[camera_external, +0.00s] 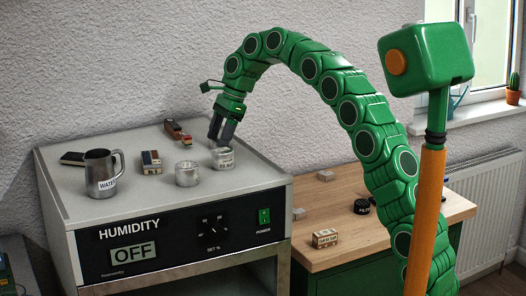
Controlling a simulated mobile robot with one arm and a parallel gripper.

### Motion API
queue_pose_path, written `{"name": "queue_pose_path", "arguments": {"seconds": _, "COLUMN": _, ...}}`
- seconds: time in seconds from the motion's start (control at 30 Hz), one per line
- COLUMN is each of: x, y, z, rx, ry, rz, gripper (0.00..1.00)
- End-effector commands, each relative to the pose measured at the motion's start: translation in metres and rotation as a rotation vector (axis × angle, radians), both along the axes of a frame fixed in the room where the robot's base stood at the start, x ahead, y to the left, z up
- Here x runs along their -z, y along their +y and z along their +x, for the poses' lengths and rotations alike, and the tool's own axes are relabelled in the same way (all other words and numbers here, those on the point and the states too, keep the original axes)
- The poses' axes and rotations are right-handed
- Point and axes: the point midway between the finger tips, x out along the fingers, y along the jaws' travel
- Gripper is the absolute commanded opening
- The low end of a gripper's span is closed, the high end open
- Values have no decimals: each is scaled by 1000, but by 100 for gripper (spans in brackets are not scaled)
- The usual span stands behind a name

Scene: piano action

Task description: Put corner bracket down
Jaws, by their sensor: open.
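My gripper (221,138) points down over the right part of the grey cabinet top (130,205), at the end of my green segmented arm. It is open. Its dark fingers are just above or behind a small round metal tin (223,160); I cannot tell whether they touch it. I cannot make out a corner bracket with certainty. Nothing clearly shows between the fingers, and the area behind them is hidden.
On the cabinet top are a second tin (187,175), a small multicoloured block (151,162), a WATER jug (102,174), a dark flat item (73,158) and a reddish-brown piece (174,130). The wooden bench (400,225) holds a black round item (361,206) and small boxes.

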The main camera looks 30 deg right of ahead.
Motion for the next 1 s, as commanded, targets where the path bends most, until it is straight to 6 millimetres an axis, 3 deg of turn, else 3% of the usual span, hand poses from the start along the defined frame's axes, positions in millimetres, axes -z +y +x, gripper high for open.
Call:
{"name": "queue_pose_path", "arguments": {"seconds": 0.7, "x": -64, "y": -25, "z": 1, "rx": 0, "ry": -3, "rz": 1, "gripper": 70}}
{"name": "queue_pose_path", "arguments": {"seconds": 1.0, "x": -69, "y": -29, "z": 0, "rx": 0, "ry": 1, "rz": 0, "gripper": 70}}
